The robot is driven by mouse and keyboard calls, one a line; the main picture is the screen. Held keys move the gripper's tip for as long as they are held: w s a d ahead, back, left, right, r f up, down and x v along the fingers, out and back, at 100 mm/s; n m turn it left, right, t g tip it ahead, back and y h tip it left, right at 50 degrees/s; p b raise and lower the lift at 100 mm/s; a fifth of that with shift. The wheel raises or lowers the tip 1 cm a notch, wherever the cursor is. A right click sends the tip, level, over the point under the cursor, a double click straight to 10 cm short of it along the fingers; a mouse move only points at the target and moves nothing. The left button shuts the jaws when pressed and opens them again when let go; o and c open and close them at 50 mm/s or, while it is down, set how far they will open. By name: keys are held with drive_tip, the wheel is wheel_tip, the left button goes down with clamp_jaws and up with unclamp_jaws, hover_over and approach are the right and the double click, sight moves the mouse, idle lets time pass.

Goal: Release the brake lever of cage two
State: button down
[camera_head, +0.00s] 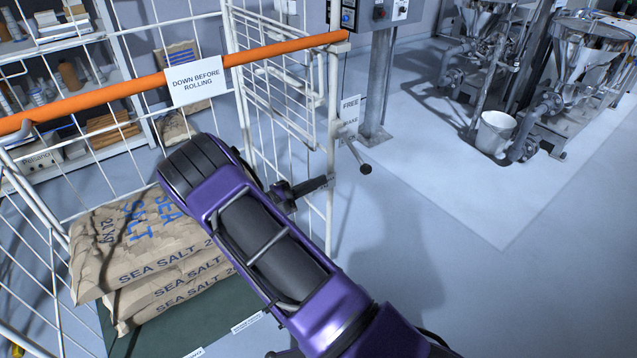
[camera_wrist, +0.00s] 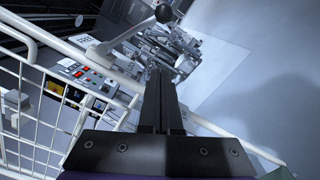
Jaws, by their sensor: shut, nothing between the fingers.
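In the wrist view the lever's knob (camera_wrist: 163,12) shows at the top, beyond the fingertips. My gripper (camera_head: 326,182) is shut and empty, at the post, left of and slightly below the knob in the head view. Contact with the post cannot be told.
An orange bar (camera_head: 120,92) with a DOWN BEFORE ROLLING sign crosses the cage. Sea salt sacks (camera_head: 135,245) lie inside it. A control box on a pillar (camera_head: 378,80) stands behind the lever. Steel hoppers (camera_head: 590,55) and a white bucket (camera_head: 495,132) stand right. Floor right is clear.

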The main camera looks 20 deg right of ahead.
sight(355, 152)
drive_tip(key=d+r, duration=0.2)
drive_tip(key=d, duration=0.6)
drive_tip(key=shift+s+d, duration=0.25)
drive_tip(key=shift+s, duration=0.2)
drive_tip(key=shift+s+d+r+n+p, duration=0.1)
drive_tip(key=shift+s+r+n+p, duration=0.15)
drive_tip(key=shift+n+p, duration=0.2)
